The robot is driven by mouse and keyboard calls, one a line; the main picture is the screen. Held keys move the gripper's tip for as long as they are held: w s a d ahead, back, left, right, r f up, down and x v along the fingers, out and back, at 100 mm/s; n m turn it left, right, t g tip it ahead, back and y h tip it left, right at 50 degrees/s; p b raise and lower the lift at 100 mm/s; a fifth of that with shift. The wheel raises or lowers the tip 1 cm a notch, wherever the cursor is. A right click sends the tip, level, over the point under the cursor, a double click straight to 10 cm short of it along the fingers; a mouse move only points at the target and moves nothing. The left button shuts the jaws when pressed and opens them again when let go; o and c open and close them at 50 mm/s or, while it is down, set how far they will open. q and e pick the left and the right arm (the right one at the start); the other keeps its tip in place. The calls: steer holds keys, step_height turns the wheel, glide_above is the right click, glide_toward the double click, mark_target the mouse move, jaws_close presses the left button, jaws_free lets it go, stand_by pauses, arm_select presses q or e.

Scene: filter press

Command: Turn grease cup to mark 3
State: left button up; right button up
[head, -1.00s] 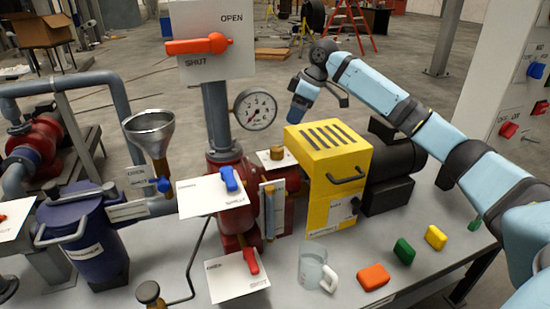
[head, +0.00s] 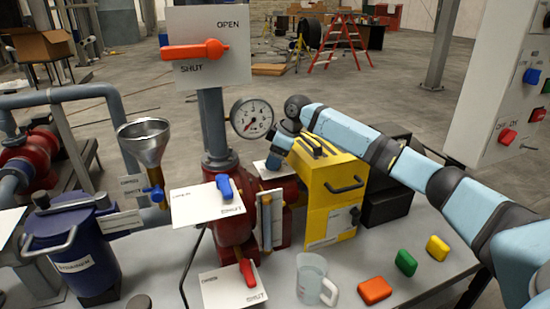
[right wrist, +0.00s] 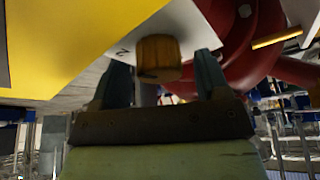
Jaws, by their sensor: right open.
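The grease cup, a round brass cap (right wrist: 158,55), shows in the right wrist view in front of a white plate (right wrist: 190,28) with a "2" on it. My right gripper (right wrist: 162,72) is open, with one finger on each side of the cap. I cannot tell whether either finger touches it. In the head view my right gripper (head: 274,160) points down over the white plate (head: 262,171) between the red pump body and the yellow housing, and it hides the cap. The cap's pointer and the mark 3 cannot be made out. My left gripper is not in view.
The yellow housing (head: 330,195) stands close to the right of my right gripper. The pressure gauge (head: 252,118) and the red pump body (head: 232,232) are to its left.

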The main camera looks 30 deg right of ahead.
steer(key=c, duration=0.9)
steer(key=m+p, duration=0.1)
steer(key=p, duration=0.2)
steer(key=shift+r+h+p, duration=0.3)
steer(key=shift+r, duration=0.1)
steer(key=m+p, duration=0.1)
steer(key=p, duration=0.1)
steer(key=shift+p, duration=0.35)
steer(key=shift+f+m+t+h+p, duration=0.35)
steer(key=shift+m+p, duration=0.15)
steer(key=shift+p, duration=0.2)
steer(key=o, duration=0.9)
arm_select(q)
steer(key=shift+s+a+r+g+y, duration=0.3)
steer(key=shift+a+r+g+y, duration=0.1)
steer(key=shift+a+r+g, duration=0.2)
